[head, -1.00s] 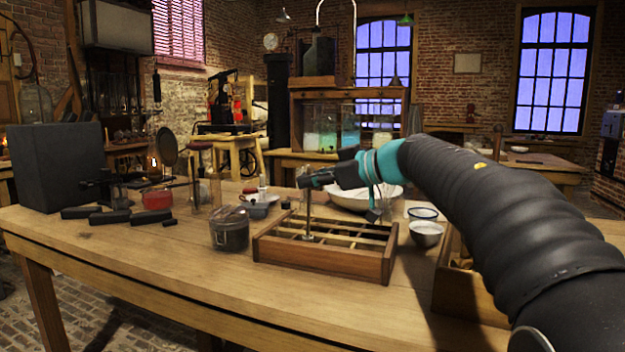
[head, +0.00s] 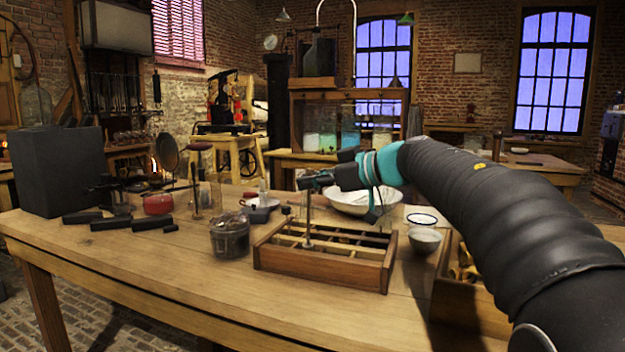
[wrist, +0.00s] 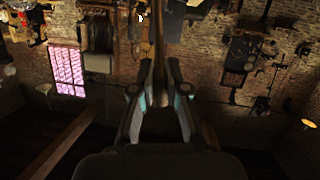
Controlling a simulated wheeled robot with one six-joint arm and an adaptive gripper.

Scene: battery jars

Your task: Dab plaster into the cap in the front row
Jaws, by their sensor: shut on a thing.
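My gripper (head: 312,181) is shut on a thin upright tool (head: 308,215) and holds it over the wooden tray (head: 320,269). In the wrist view my gripper (wrist: 158,72) closes on the tool's brown handle (wrist: 159,35). The tray is split by wooden strips into several compartments. The tool's lower end is at the left part of the tray, close to the front row. Whether it touches anything inside cannot be told. The tray's front wall hides the compartment floors, and I cannot make out a cap or plaster there.
A dark jar (head: 229,237) stands left of the tray. A large white bowl (head: 348,203) is behind it. A small bowl (head: 425,241) and a wooden box (head: 468,298) are at the right. Dark blocks (head: 110,220) lie at the left. The table's front left is clear.

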